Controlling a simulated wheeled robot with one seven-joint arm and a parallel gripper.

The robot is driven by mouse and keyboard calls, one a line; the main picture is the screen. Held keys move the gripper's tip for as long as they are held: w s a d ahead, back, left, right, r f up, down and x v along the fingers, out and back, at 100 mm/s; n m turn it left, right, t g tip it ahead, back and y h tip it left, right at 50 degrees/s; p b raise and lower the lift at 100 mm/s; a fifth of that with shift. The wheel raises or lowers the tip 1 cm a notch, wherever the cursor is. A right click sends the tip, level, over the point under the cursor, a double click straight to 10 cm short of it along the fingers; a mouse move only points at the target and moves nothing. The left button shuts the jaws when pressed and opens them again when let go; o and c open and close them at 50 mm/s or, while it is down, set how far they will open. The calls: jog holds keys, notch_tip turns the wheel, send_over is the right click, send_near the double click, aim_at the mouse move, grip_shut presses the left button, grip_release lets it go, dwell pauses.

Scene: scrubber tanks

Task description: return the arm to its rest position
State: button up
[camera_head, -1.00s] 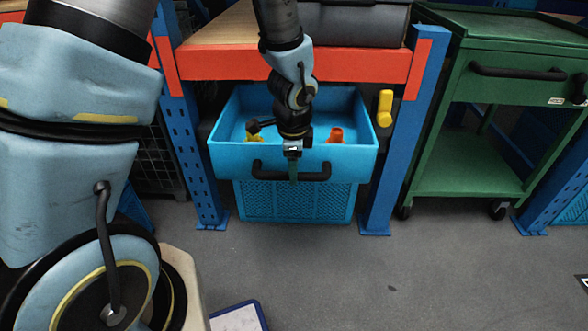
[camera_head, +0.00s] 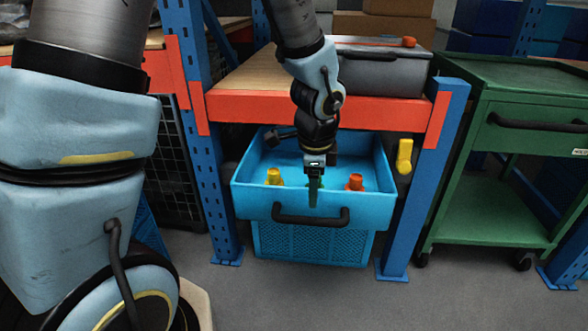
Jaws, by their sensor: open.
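My gripper (camera_head: 314,190) hangs at the end of my arm, pointing down in front of and over the open blue drawer (camera_head: 258,204). It looks empty, and its fingers are seen nearly edge-on near the drawer's front wall and dark handle. I cannot tell whether the fingertips touch the drawer. Inside the drawer stand a yellow piece (camera_head: 274,177) to the left of the gripper and an orange-red piece (camera_head: 355,182) to its right. A small green bit shows beside the gripper, partly hidden by it.
An orange shelf beam (camera_head: 240,106) runs above the drawer between blue posts (camera_head: 435,170). A grey case (camera_head: 385,72) sits on the shelf. A yellow handle (camera_head: 404,156) is on the right. A green cart (camera_head: 500,215) stands at the right. Grey floor lies in front.

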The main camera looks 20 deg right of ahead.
jog(key=w+a+r+n, duration=0.1)
jog(key=a+r+n, duration=0.2)
jog(key=a+n, duration=0.95)
jog(key=w+a+r+n, duration=0.25)
jog(key=a+n, duration=0.65)
jog(key=a, duration=0.6)
notch_tip(320, 180, up, 18)
jog(key=p, duration=1.8)
jog(key=shift+s+a+r+y, duration=0.25)
jog(key=shift+s+y, duration=0.1)
jog(key=shift+y, duration=0.05)
